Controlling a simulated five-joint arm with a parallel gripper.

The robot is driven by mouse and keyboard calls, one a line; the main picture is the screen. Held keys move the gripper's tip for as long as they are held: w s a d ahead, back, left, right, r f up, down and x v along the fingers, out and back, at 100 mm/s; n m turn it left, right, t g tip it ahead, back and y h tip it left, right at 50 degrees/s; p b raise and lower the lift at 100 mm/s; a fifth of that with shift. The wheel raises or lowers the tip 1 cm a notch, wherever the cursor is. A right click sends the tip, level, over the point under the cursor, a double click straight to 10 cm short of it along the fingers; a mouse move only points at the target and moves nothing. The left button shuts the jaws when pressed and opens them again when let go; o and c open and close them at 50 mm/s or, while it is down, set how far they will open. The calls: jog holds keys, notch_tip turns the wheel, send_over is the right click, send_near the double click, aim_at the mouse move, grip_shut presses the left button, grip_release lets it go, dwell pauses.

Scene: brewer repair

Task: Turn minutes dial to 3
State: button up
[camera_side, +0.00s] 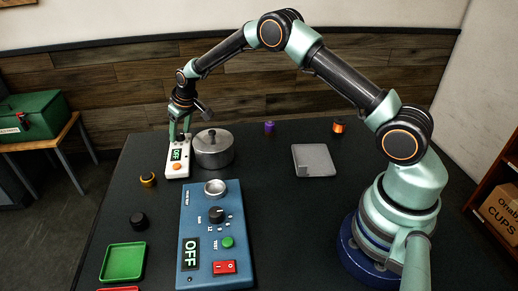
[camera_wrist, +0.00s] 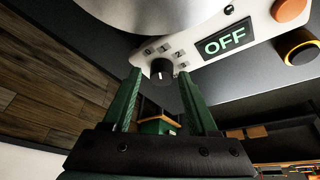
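A white timer unit (camera_side: 177,160) stands near the far left of the black table. It has a lit display reading OFF (camera_wrist: 225,39) and an orange button (camera_side: 177,167). A black dial (camera_wrist: 162,71) with a pale pointer line sits near the unit's edge in the wrist view. My gripper (camera_wrist: 161,73) is open, with one green finger on each side of the dial. A small gap shows between each fingertip and the dial. In the side view my gripper (camera_side: 180,135) hides the dial.
A lidded metal pot (camera_side: 213,150) stands right beside the timer unit. A blue control box (camera_side: 212,255) with its own knob and OFF display lies in front. A brass ring (camera_side: 148,180), black cap (camera_side: 138,221) and green tray (camera_side: 123,262) are at left. The table's middle right is mostly free.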

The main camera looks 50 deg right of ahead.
grip_shut()
jog(key=shift+a+m, duration=0.1)
jog(key=shift+m, duration=2.1)
jog(key=shift+o, duration=1.5)
grip_release()
jog(key=shift+r, duration=0.1)
jog(key=v, duration=1.2)
